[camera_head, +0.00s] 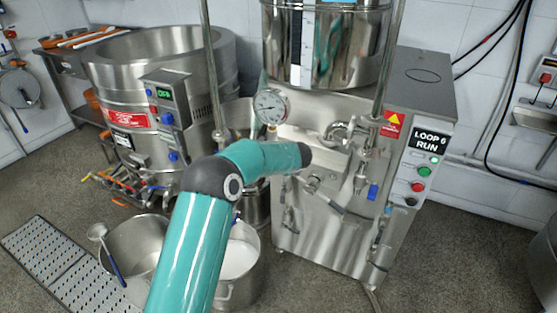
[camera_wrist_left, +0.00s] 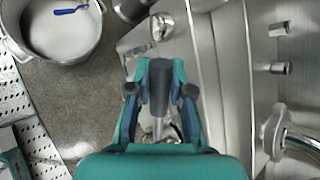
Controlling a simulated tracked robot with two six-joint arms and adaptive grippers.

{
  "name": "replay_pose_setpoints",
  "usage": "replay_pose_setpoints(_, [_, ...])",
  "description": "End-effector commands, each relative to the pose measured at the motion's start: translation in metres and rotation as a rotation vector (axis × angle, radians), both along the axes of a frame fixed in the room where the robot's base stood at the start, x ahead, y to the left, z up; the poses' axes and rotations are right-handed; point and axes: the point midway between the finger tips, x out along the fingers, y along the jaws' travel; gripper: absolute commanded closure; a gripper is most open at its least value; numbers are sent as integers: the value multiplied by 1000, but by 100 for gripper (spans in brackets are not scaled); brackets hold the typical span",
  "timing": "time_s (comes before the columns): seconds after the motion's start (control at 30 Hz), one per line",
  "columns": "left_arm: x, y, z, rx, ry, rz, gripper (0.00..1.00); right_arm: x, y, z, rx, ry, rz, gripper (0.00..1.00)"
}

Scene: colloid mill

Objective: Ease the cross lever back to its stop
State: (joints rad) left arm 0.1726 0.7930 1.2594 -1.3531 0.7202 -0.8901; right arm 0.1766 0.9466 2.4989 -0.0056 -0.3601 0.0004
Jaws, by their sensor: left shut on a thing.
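In the left wrist view my left gripper (camera_wrist_left: 160,92) is shut on a dark grey cylindrical grip, which I take to be the cross lever (camera_wrist_left: 159,84). The teal fingers with blue-grey pads lie on both sides of it. Bright metal shows behind the fingers, but how the grip joins it is unclear. In the head view my teal arm crosses from the bottom to the front of the steel mill (camera_head: 310,232). The gripper itself cannot be made out there. The lever's stop cannot be told in either view. My right gripper is in neither view.
A pressure gauge (camera_head: 271,106) stands close to my arm. The mill's button panel (camera_head: 422,178) is at right. A steel kettle (camera_head: 110,75) stands at left. Pots stand on the floor, one with pale contents (camera_head: 238,258), beside a perforated grate (camera_head: 50,262).

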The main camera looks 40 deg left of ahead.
Motion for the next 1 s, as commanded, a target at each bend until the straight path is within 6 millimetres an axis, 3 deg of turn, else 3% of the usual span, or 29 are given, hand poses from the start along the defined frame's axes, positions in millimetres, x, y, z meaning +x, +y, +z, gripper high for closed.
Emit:
replay_pose_setpoints(0.03, [-5, 3, -8, -10, 16, 10, 100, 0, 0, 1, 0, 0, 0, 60])
replay_pose_setpoints(0.47, [-4, 2, -11, -22, 16, 12, 100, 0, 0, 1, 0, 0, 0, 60])
replay_pose_setpoints(0.5, [-4, 2, -11, -22, 16, 11, 75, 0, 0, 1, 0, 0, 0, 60])
replay_pose_setpoints(0.63, [-3, 2, -10, -20, 13, 9, 54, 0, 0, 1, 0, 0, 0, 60])
replay_pose_setpoints(1.0, [-1, -2, -3, -17, 4, 1, 54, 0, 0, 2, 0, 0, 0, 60])
